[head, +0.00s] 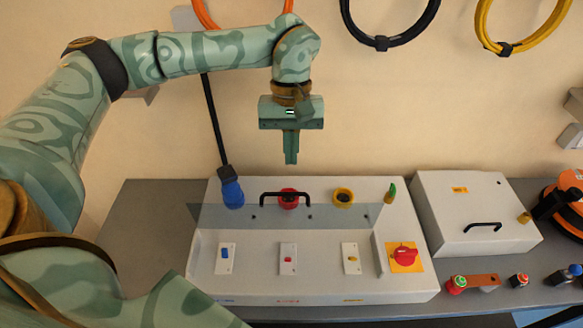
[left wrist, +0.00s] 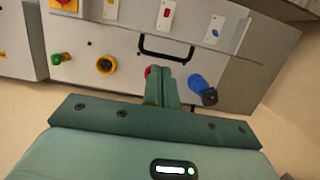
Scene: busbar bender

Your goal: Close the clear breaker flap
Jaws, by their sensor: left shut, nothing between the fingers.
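The clear breaker flap (head: 230,216) is a see-through panel with a black handle (head: 285,194) on the white panel box (head: 300,290). It appears raised, and the breaker switches in front of it lie uncovered: blue (head: 225,252), red (head: 288,259) and yellow (head: 352,259). My left gripper (head: 291,162) is shut and empty, pointing down above and behind the handle, apart from it. In the left wrist view the shut fingers (left wrist: 161,88) show in front of the red socket, with the handle (left wrist: 166,52) beyond them. My right gripper is not in view.
A blue plug (head: 232,190) with a black cable stands at the box's back left, near the fingers. A yellow socket (head: 343,197) and a green part (head: 389,192) stand right.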

